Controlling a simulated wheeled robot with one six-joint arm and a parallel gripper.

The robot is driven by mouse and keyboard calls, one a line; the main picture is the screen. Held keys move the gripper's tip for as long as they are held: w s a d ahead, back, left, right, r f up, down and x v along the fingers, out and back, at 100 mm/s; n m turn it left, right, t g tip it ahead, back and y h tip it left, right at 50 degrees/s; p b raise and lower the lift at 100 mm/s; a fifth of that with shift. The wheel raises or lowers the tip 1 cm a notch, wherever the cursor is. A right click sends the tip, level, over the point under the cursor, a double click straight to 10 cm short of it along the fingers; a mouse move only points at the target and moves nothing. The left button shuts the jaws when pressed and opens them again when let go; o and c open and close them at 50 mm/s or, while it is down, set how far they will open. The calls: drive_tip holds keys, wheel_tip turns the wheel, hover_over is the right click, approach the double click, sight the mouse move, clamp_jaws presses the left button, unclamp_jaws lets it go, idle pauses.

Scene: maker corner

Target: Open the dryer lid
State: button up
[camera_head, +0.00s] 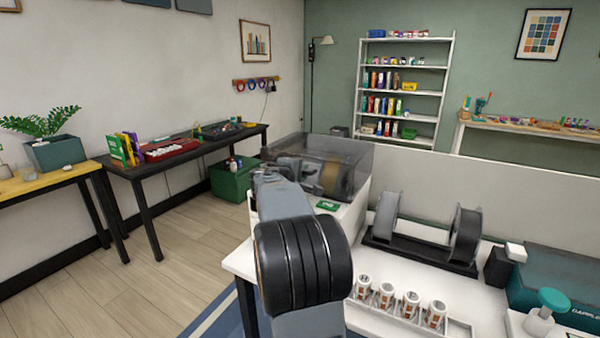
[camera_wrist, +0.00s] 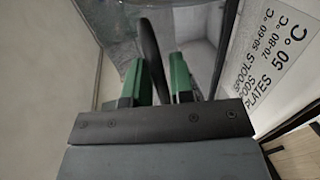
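The dryer (camera_head: 344,210) is a white box on the near bench, with a smoky see-through lid (camera_head: 352,158) that looks shut. A tan spool shows through the lid. My gripper (camera_head: 268,172) is at the left front side of the dryer, partly hidden by my own arm. In the wrist view my gripper's two green fingers (camera_wrist: 162,78) stand a small way apart. A dark curved bar (camera_wrist: 149,48), apparently the lid's handle, runs between them, close to the left finger. I cannot tell whether both fingers press on it.
A white label (camera_wrist: 268,50) with temperatures shows beside the fingers. On the bench right of the dryer are a spool rack (camera_head: 418,252) and a white tray (camera_head: 460,328) of several small jars. A dark table (camera_head: 185,152) and green bin (camera_head: 232,180) stand left; the floor between is clear.

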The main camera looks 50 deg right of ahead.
drive_tip(key=shift+c, duration=0.3)
clamp_jaws()
